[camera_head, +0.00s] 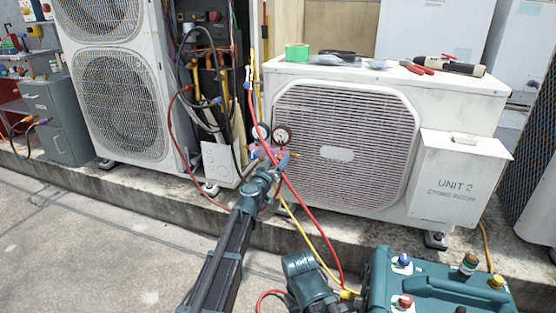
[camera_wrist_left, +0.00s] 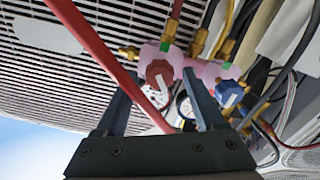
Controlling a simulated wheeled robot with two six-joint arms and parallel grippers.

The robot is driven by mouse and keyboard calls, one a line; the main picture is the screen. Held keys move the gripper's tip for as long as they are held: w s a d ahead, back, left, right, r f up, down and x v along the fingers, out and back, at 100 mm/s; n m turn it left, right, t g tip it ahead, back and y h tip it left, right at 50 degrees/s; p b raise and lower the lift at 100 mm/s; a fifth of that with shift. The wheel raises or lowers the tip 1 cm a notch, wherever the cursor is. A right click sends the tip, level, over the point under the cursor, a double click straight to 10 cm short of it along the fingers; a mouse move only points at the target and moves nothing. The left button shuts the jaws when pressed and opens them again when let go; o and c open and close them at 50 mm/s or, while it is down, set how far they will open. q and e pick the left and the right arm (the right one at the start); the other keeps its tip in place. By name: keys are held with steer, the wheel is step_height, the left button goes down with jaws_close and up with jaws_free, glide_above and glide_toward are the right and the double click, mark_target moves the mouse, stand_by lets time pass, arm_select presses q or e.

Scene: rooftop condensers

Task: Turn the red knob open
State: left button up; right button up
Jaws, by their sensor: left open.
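The red knob (camera_wrist_left: 158,78) sits on a pink manifold body (camera_wrist_left: 190,66) in the left wrist view, with a pale mark on its face. My left gripper (camera_wrist_left: 160,88) is open, with one finger on each side of the red knob; I cannot tell whether either finger touches it. A blue knob (camera_wrist_left: 229,93) is at the other end of the manifold, right of the right finger. In the head view, my left gripper (camera_head: 268,168) is at the manifold, below two round gauges (camera_head: 281,136), and largely hides the red knob.
A red hose (camera_wrist_left: 105,60) crosses close to the left finger in the wrist view. Red and yellow hoses (camera_head: 306,238) run down to a teal machine (camera_head: 385,278). The Unit 2 condenser (camera_head: 455,100) stands behind, with tools on top. Open concrete lies left.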

arm_select(q)
steer(key=v, duration=1.2)
steer(key=shift+w+d+r, duration=0.1)
arm_select(e)
steer(key=shift+r, duration=0.1)
